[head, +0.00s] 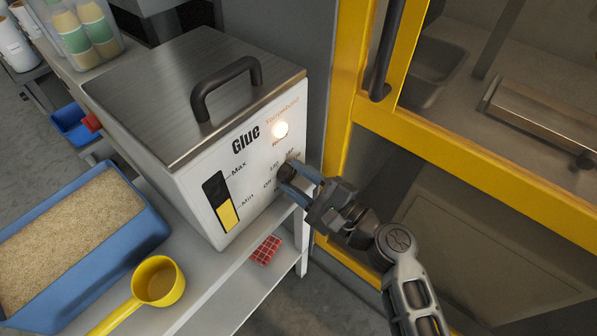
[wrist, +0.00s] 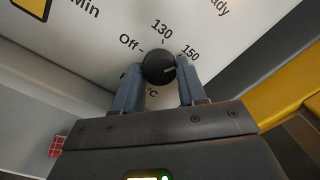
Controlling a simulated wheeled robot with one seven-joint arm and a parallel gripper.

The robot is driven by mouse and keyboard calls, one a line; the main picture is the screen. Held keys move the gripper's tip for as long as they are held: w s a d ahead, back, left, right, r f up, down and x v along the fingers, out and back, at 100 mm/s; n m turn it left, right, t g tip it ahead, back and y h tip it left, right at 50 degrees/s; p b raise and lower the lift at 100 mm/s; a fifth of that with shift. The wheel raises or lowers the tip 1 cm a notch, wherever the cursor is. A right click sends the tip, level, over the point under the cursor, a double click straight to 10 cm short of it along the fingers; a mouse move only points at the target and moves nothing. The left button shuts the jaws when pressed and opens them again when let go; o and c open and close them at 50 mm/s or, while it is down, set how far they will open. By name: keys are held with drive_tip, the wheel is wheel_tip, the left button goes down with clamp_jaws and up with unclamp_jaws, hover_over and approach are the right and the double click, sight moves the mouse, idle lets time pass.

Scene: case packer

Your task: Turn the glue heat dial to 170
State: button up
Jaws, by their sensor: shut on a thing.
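The glue heat dial is a round black knob (wrist: 158,66) with a pale pointer line, on the white front of the glue unit (head: 190,190). In the wrist view the line points toward the right, a little below the 150 mark. The Off, 130 and 150 labels show; a label for 170 cannot be read there. My gripper (wrist: 160,80) is shut on the dial, with one blue-grey finger on each side of it. In the head view my gripper (head: 294,180) reaches the dial from the lower right and partly covers it and its scale.
A lit lamp (head: 281,129) is above the dial, and a black handle (head: 228,88) is on the unit's lid. A yellow-framed machine door (head: 345,130) stands close on the right. A blue tray of granules (head: 150,235) and a yellow scoop (head: 158,281) are at the lower left.

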drive_tip(key=m+p, duration=0.4)
drive_tip(key=m, duration=0.2)
drive_tip(key=shift+r+m, duration=0.15)
drive_tip(key=shift+m, duration=0.25)
drive_tip(key=m+p, duration=0.4)
drive_tip(key=m, duration=0.1)
drive_tip(key=shift+s+m+h, duration=0.1)
drive_tip(key=shift+m+h, duration=0.2)
drive_tip(key=shift+f, duration=0.2)
drive_tip(key=o, duration=1.1)
drive_tip(key=shift+a, duration=0.1)
drive_tip(key=shift+c, duration=0.2)
drive_tip(key=v, duration=0.8)
